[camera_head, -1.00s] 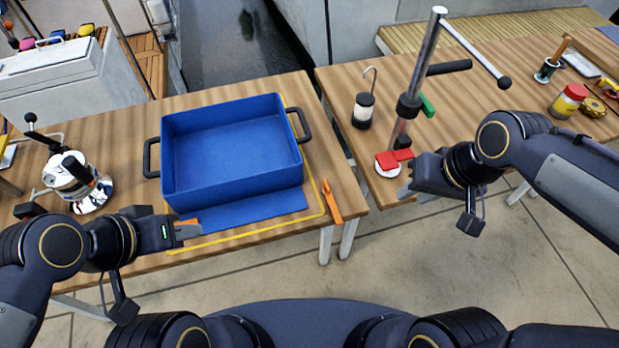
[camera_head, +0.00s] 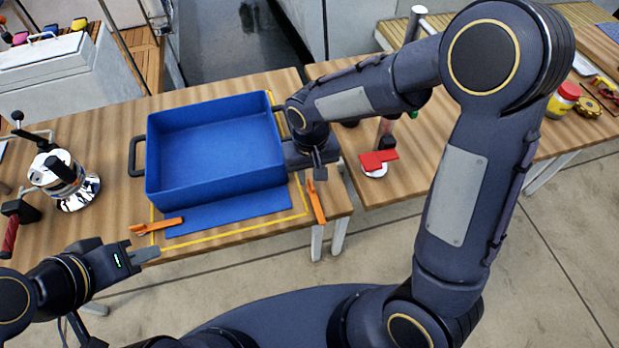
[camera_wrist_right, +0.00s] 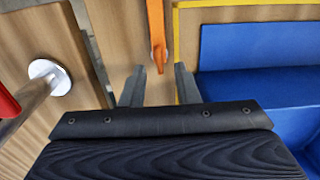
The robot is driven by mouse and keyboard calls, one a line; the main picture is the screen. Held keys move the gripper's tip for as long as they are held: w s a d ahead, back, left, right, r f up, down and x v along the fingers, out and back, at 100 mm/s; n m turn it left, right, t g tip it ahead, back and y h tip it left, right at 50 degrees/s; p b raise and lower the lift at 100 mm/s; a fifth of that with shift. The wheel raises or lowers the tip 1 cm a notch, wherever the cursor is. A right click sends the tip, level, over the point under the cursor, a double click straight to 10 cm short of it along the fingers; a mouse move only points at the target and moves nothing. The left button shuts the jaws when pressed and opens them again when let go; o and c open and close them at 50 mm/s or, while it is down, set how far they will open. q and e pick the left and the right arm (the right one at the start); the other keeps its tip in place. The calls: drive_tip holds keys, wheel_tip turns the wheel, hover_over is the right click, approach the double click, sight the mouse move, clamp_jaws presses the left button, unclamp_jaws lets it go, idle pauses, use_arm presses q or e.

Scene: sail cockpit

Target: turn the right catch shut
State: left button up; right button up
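The right catch (camera_head: 317,201) is a slim orange lever on the wooden table, right of the blue tray (camera_head: 166,190), pointing toward the front edge. In the right wrist view the right catch (camera_wrist_right: 157,30) shows at the top between my fingers' lines. The left orange catch (camera_head: 158,226) lies roughly sideways at the blue flap's (camera_head: 240,212) front left corner. My left gripper (camera_head: 146,255) is in front of that catch, apart from it; its finger gap is unclear.
A yellow outline (camera_head: 235,236) surrounds the tray. A red-handled post base (camera_head: 376,162) stands on the right table, also near the wrist view's left edge (camera_wrist_right: 48,77). A chrome winch (camera_head: 66,183) stands at left. A gap separates the tables.

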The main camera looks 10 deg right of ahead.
sight(316, 201)
drive_tip(key=shift+f, duration=1.4)
clamp_jaws()
